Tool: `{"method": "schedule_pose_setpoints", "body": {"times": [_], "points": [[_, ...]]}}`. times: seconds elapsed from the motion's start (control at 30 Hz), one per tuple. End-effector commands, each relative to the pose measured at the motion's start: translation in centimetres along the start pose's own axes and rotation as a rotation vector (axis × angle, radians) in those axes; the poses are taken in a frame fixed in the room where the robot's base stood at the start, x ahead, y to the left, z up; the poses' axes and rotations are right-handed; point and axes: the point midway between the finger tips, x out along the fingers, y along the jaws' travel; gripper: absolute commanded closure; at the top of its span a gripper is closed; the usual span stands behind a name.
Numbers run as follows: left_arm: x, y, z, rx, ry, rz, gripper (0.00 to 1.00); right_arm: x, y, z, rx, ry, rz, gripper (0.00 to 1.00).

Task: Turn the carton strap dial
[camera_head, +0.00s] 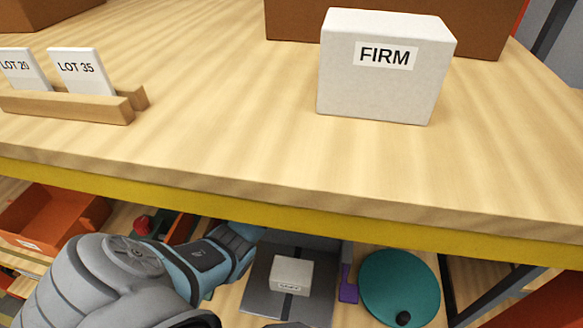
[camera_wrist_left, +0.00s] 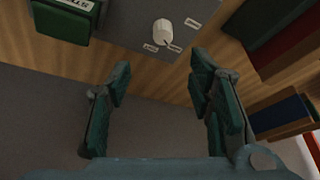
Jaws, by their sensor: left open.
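A white dial knob (camera_wrist_left: 163,31) with a dark pointer mark sits on a grey panel (camera_wrist_left: 135,22) at the top of the left wrist view. Small white labels surround it, too small to read. My left gripper (camera_wrist_left: 160,84) is open and empty, its green-padded fingers apart below the knob in that view, not touching it. In the head view my left arm reaches in under the upper shelf, and its fingertips cannot be made out. I cannot pick out the dial there. A small white carton (camera_head: 291,273) sits on a grey plate (camera_head: 258,292). My right gripper is not in view.
The wooden upper shelf (camera_head: 220,130) with a yellow front edge overhangs the arm. A white box labelled FIRM (camera_head: 365,90) and LOT cards (camera_head: 82,72) stand on it. Below are a teal disc (camera_head: 385,280) and an orange bin (camera_head: 60,222). A green block (camera_wrist_left: 62,22) flanks the panel.

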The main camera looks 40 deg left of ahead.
Motion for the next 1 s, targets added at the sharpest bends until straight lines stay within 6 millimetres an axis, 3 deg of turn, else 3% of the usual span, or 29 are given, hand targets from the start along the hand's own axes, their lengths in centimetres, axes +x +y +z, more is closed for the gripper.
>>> {"method": "schedule_pose_setpoints", "body": {"times": [0.3,0.43,0.6,0.83,1.0], "points": [[9.0,0.1,0.3,0.007,-0.003,0.000,0.52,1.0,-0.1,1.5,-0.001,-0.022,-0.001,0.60],[11.8,0.1,0.3,0.006,-0.002,0.001,0.52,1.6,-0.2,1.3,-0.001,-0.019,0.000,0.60],[13.1,0.0,0.2,0.005,0.000,0.002,0.52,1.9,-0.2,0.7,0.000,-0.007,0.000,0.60],[13.1,0.0,0.1,0.005,0.001,0.002,0.52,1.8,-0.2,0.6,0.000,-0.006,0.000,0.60],[13.1,0.0,0.2,0.005,0.000,0.002,0.78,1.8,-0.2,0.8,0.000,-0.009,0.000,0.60]]}}
